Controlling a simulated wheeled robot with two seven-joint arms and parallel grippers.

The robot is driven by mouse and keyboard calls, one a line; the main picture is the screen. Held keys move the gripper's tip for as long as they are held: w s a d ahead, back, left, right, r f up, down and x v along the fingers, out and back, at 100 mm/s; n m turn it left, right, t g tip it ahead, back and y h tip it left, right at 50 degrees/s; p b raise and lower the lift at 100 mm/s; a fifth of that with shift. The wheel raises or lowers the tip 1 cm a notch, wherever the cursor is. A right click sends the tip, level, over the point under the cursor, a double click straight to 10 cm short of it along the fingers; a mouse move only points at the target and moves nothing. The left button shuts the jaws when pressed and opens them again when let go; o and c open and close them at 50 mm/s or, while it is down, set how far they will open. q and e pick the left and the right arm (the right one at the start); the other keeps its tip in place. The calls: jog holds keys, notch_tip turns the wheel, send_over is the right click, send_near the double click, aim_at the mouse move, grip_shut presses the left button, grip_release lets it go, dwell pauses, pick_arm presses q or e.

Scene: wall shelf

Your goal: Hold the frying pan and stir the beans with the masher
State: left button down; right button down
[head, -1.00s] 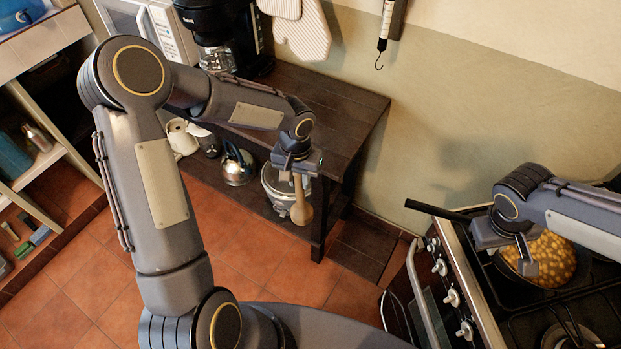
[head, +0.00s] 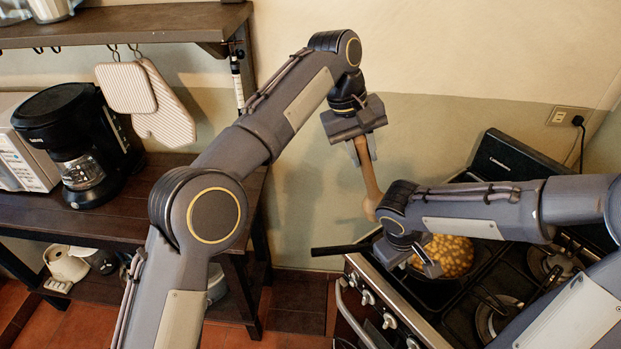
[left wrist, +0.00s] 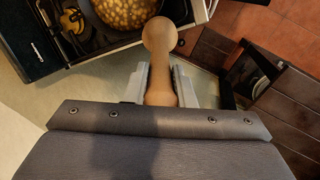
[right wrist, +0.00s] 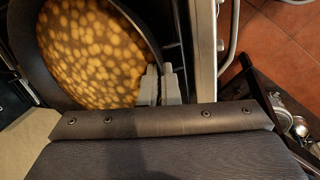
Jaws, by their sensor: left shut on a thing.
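The black frying pan (head: 338,249) sits on the stove, full of orange-brown beans (head: 444,256); the beans also fill much of the right wrist view (right wrist: 88,50). My right gripper (head: 431,267) is at the pan's near edge. In the right wrist view its fingers (right wrist: 160,86) are close together, shut at the rim. My left gripper (head: 362,148) is shut on the wooden masher (head: 370,185), which hangs head down, apart from the beans and up to their left. In the left wrist view the masher's round head (left wrist: 159,34) points toward the pan.
The stove (head: 397,308) has free burners to the right of the pan. A dark wooden table (head: 125,215) with a coffee maker (head: 80,150) stands at left. A shelf (head: 130,25) with hanging oven mitts (head: 160,115) is above it.

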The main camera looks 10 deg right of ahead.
pick_arm(q)
jog(key=s+d+r+h, duration=0.2)
jog(key=s+d+r, duration=0.4)
jog(key=d, duration=0.3)
jog(key=shift+s+g, duration=0.3)
jog(key=shift+s, duration=0.35)
jog(key=shift+r, duration=0.1)
notch_tip(320, 180, down, 9)
jog(key=shift+f, duration=0.2)
dwell(0.7)
jog(key=shift+d, duration=0.1)
